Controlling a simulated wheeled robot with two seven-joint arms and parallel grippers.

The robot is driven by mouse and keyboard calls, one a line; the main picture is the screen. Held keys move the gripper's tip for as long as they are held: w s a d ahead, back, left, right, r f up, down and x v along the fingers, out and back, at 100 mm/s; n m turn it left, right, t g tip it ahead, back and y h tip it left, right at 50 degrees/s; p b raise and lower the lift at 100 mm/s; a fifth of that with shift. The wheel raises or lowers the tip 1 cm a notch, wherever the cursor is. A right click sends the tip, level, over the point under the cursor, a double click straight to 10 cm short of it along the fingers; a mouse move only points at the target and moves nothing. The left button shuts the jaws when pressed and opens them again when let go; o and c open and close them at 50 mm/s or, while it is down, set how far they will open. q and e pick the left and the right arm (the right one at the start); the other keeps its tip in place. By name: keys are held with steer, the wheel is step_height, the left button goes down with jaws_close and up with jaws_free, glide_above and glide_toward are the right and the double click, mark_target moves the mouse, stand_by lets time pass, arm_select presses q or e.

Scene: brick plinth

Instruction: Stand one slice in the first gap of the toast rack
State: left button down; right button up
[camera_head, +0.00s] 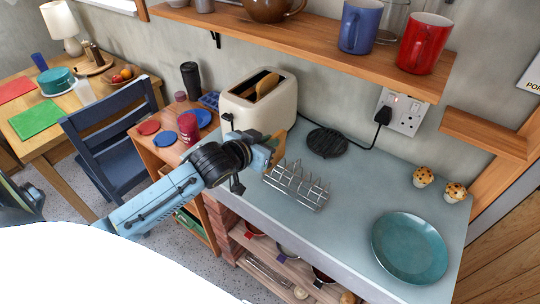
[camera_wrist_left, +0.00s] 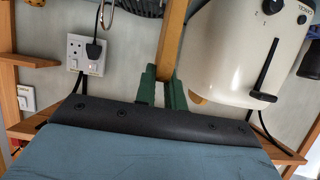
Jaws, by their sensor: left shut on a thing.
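My left gripper (camera_head: 268,153) is shut on a browned slice (camera_head: 277,150), above the left end of the wire toast rack (camera_head: 312,192). In the left wrist view the slice (camera_wrist_left: 175,40) shows nearly edge-on between the green fingertips (camera_wrist_left: 163,88). The rack stands on the grey-blue worktop; its gaps near the gripper are partly hidden, and I cannot tell whether the slice touches it. The cream toaster (camera_head: 245,112) stands behind the gripper, with another slice (camera_head: 267,84) in its slot. My right gripper is not in view.
A dark round mat (camera_head: 327,141) lies behind the rack. A teal plate (camera_head: 410,248) and two muffins (camera_head: 423,176) are to the right. A shelf (camera_head: 330,45) with mugs overhangs the back. The worktop between rack and plate is clear.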

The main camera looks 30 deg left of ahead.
mark_target(269, 170)
arm_select(q)
steer(key=shift+f, duration=0.45)
step_height(269, 170, down, 3)
steer(key=shift+w+r, duration=0.15)
steer(key=shift+r, duration=0.05)
steer(key=shift+f, duration=0.4)
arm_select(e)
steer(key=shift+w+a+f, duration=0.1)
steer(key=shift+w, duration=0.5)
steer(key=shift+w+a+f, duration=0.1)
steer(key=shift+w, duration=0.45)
arm_select(q)
steer(key=shift+f, duration=0.2)
steer(key=c, duration=1.5)
jaws_free()
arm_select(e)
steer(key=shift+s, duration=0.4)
